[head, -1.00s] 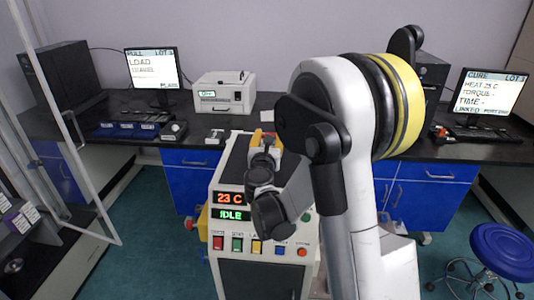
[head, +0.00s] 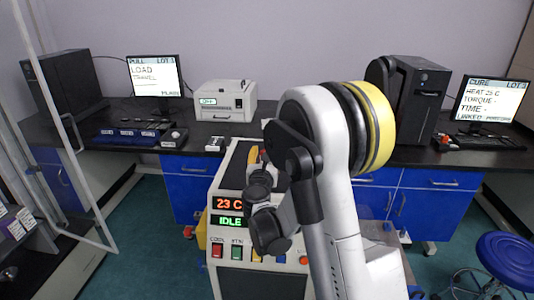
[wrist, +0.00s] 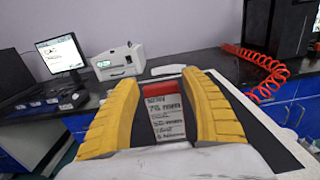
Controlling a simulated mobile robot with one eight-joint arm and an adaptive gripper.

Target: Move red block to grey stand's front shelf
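The red block (wrist: 157,88) shows in the wrist view between the two yellow fingers of my gripper (wrist: 162,80), with a grey printed label plate (wrist: 168,122) on the near side of it. The fingers lie close along both sides of the block; whether they touch it I cannot tell. In the head view my gripper (head: 257,155) is over the top of the white rheometer (head: 232,178), largely hidden by my wrist. The red block cannot be made out there. I cannot pick out the grey stand or its front shelf in either view.
The rheometer's display (head: 228,220) reads 23 C and IDLE. Behind it a dark bench carries a white instrument (head: 225,100), monitors and a black computer tower (head: 415,98). A red coiled hose (wrist: 262,72) is on the right. A blue stool (head: 508,256) stands at right.

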